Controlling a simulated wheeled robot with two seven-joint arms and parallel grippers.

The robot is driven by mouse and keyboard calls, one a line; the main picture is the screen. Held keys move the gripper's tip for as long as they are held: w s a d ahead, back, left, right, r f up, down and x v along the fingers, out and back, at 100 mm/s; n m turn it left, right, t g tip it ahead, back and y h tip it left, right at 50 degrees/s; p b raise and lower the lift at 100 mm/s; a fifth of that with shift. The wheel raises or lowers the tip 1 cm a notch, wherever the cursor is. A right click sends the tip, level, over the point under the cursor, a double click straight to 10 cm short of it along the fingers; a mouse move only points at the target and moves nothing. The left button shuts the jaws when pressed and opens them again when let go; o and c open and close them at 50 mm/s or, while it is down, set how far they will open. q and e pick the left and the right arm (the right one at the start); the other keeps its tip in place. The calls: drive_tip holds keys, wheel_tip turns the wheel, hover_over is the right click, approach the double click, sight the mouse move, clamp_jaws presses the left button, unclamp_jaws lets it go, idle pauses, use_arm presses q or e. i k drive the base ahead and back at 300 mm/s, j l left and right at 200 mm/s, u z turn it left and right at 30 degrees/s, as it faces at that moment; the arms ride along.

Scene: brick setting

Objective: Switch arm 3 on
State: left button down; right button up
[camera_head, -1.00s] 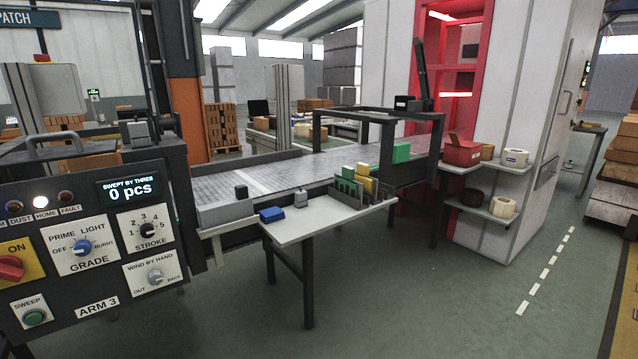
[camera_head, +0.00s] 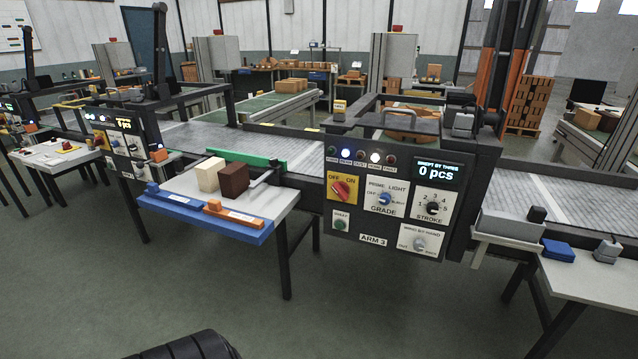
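The Arm 3 control panel (camera_head: 395,195) faces me right of centre in the head view, on the near side of the conveyor. Its red rotary switch (camera_head: 341,190) sits on a yellow plate marked OFF and ON, at the panel's left. I cannot tell for sure which mark the knob points to. The display (camera_head: 437,172) reads "0 pcs". Neither of my grippers is in view.
A table with a blue front edge (camera_head: 205,222) stands left of the panel, holding a cream block (camera_head: 210,175) and a brown block (camera_head: 233,179). A white table (camera_head: 590,278) with a blue box (camera_head: 558,250) stands right. Green floor (camera_head: 350,310) is open before the panel.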

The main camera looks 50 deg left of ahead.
sight(342, 189)
drive_tip(key=u, duration=1.5)
